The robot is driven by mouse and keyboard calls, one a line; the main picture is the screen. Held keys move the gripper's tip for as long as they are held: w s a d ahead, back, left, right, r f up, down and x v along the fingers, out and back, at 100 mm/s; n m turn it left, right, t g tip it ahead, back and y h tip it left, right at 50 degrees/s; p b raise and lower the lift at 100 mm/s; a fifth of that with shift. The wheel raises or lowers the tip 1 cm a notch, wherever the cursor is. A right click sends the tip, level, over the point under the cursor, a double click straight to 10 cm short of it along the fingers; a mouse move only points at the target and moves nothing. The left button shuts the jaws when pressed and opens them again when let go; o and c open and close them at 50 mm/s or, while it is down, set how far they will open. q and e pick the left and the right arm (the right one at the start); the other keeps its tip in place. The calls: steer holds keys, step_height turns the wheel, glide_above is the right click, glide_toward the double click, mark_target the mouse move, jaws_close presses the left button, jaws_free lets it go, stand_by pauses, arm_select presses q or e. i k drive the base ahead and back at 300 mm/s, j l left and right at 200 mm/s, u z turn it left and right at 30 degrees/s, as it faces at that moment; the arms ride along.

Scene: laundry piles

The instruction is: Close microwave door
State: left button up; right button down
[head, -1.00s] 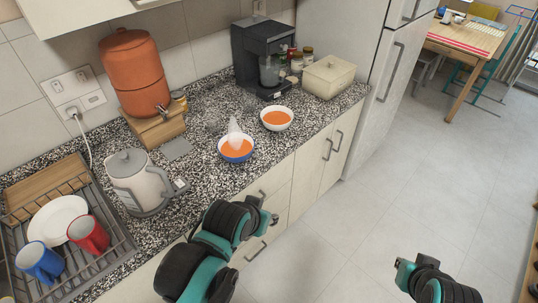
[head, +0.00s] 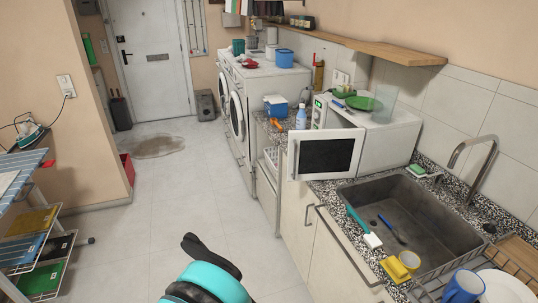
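The white microwave (head: 391,140) stands on the counter between the sink and the washing machines. Its door (head: 326,154) is swung wide open, with the dark window facing me and the handle at its left side. The door reaches out over the counter's front edge. Green dishes (head: 361,103) lie on top of the microwave. A teal and black part of one of my arms shows at the bottom, well short of the door.
The sink (head: 410,225) is right of the door, with a yellow sponge (head: 395,270) and a brush (head: 363,228) at its front edge. A blue box (head: 276,106) and a bottle (head: 301,117) stand left of the microwave. The floor (head: 170,210) is clear in the middle; a rack (head: 35,225) stands at left.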

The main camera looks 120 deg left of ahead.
mark_target(318, 154)
steer(key=u, duration=3.45)
steer(key=i+z, duration=0.1)
steer(key=i, duration=0.7)
steer(key=l, duration=0.1)
